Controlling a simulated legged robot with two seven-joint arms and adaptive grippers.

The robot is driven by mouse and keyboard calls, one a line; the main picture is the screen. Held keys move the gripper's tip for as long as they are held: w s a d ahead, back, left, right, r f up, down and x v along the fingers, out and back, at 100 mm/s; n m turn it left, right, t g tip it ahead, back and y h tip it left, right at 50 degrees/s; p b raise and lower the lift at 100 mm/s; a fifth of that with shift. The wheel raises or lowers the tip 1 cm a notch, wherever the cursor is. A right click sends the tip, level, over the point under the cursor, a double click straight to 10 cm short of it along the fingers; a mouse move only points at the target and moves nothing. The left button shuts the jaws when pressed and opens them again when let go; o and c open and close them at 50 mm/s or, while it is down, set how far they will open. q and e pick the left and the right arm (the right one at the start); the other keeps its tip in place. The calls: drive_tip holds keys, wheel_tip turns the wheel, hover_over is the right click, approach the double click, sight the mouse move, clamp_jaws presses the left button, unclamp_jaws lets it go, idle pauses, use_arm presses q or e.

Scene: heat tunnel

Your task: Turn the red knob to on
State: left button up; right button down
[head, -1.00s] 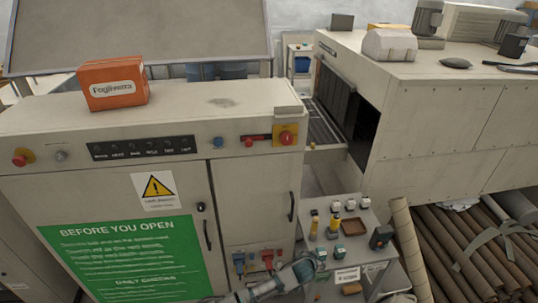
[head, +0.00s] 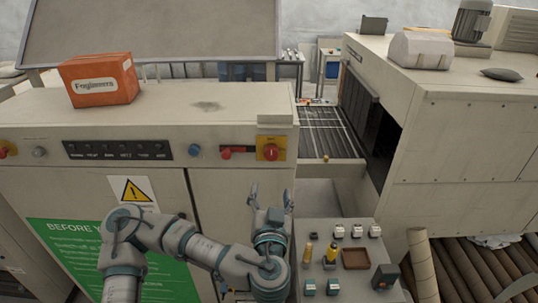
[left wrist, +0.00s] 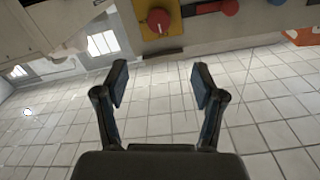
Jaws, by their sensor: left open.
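The red knob (head: 270,152) sits on a yellow plate on the front of the beige cabinet (head: 225,205), near its top right corner. In the left wrist view the red knob (left wrist: 158,20) shows at the top, beyond the fingertips, with a pale line on its face. My left gripper (head: 271,192) is below the knob in the head view, fingers pointing up, apart from it. In the left wrist view my left gripper (left wrist: 160,85) is open and empty. My right gripper is not in view.
A red switch handle (head: 226,153) and a blue button (head: 194,150) are left of the knob. An orange box (head: 101,79) stands on the cabinet. A small table (head: 335,285) with buttons and a brown tray (head: 356,258) is at the right, near the conveyor (head: 328,130).

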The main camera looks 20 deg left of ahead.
sight(271, 155)
use_arm(q)
drive_tip(key=b+x, duration=0.1)
drive_tip(key=x, duration=1.5)
drive_tip(key=shift+a+f, duration=0.1)
drive_tip(key=shift+f, duration=0.05)
drive_tip(key=shift+w, duration=0.35)
drive_tip(key=shift+w+d, duration=0.2)
drive_tip(key=shift+d, duration=0.1)
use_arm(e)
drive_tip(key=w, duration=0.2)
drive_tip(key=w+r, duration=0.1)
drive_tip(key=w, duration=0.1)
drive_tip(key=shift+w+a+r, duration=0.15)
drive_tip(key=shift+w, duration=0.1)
use_arm(q)
drive_tip(key=shift+a+f, duration=0.1)
drive_tip(key=shift+a, duration=0.15)
drive_tip(key=c, duration=1.1)
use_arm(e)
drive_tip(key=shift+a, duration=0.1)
